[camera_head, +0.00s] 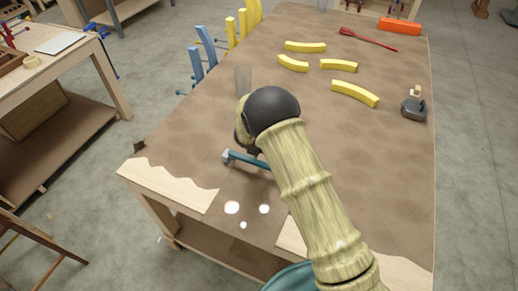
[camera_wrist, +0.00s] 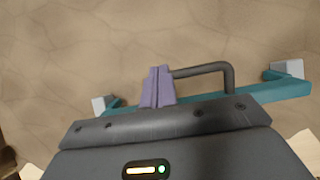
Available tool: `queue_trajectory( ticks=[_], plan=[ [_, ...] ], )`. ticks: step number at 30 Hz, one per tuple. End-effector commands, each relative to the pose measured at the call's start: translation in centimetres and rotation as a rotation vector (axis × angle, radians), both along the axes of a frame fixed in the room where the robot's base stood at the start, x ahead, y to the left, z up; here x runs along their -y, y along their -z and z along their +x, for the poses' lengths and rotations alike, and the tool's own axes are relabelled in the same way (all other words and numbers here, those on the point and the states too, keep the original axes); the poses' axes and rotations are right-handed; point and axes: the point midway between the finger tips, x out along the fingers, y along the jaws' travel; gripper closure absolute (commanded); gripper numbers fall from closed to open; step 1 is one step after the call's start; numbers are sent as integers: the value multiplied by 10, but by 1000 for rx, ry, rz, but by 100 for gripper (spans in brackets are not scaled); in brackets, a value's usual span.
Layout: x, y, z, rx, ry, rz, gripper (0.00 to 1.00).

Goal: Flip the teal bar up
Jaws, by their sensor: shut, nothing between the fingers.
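The teal bar (camera_wrist: 276,92) lies across the wrist view, rising to the right, with a pale grey block at its left end (camera_wrist: 104,103) and another at its right end (camera_wrist: 287,68). My gripper (camera_wrist: 157,72) has its purple fingers shut and empty, extending past the bar's middle; whether they touch it I cannot tell. In the head view the bar's left part (camera_head: 246,160) shows low over the brown table, with its left end block (camera_head: 229,156). My arm hides the rest of the bar and my gripper there.
The brown table (camera_head: 190,125) holds several curved yellow pieces (camera_head: 355,93), a red tool (camera_head: 368,40), an orange block (camera_head: 400,26) and a dark grey item (camera_head: 414,108). A clear cylinder (camera_head: 243,79) stands beyond my arm. A dark bent rod (camera_wrist: 228,72) is right of my fingers.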

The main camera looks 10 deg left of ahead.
Motion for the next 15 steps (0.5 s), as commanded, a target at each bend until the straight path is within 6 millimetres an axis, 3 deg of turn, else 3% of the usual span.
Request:
queue_trajectory(
  ticks=[6,15],
  plan=[
    [1,6,12,-1,-3,2,100],
    [0,5,12,-1,-4,1,100]
  ],
)
